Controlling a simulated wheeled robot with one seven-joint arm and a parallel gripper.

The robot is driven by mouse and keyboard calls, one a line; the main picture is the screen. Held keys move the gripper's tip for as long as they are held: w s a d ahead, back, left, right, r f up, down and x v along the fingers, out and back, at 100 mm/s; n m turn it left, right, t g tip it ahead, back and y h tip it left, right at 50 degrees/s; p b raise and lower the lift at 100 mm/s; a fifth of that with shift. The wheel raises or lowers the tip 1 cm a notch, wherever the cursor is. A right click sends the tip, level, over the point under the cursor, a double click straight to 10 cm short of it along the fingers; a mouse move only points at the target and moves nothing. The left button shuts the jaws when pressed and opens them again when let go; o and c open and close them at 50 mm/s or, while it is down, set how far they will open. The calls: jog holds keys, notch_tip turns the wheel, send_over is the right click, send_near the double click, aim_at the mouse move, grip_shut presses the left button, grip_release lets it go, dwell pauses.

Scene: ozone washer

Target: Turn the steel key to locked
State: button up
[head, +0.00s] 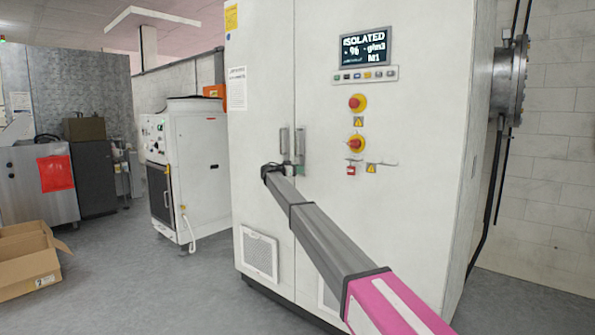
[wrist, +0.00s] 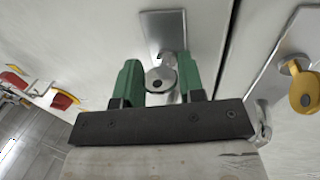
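The steel key (wrist: 161,80) has a round grey bow with a dark hole and sits on a steel plate (wrist: 163,33) on the cabinet face. My gripper (wrist: 162,76) has a green finger on each side of the bow, and both appear to touch it. The key's shaft and slot are mostly hidden behind the bow. In the head view my gripper (head: 284,168) is at the cabinet doors, just below the two upright handle plates (head: 291,142), and the key cannot be made out there.
A brass-yellow key (wrist: 303,93) stands on another plate to the right in the wrist view. An open cardboard box (head: 28,262) lies on the floor at left.

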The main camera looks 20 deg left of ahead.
jog(key=c, duration=0.4)
jog(key=shift+n, duration=0.3)
jog(key=n+t, duration=0.1)
jog(key=n, duration=0.2)
jog(key=shift+n, duration=0.4)
jog(key=n+t, duration=0.1)
jog(key=n, duration=0.3)
jog(key=n+t, duration=0.1)
jog(key=n, duration=0.2)
jog(key=n+t+y, duration=0.1)
jog(key=n, duration=0.2)
jog(key=shift+n, duration=0.4)
jog(key=shift+n+t+y, duration=0.25)
jog(key=shift+n+y, duration=0.25)
jog(key=shift+n, duration=0.9)
jog(key=shift+n+t+y, duration=0.25)
jog(key=shift+n+y, duration=0.25)
jog(key=shift+n, duration=0.9)
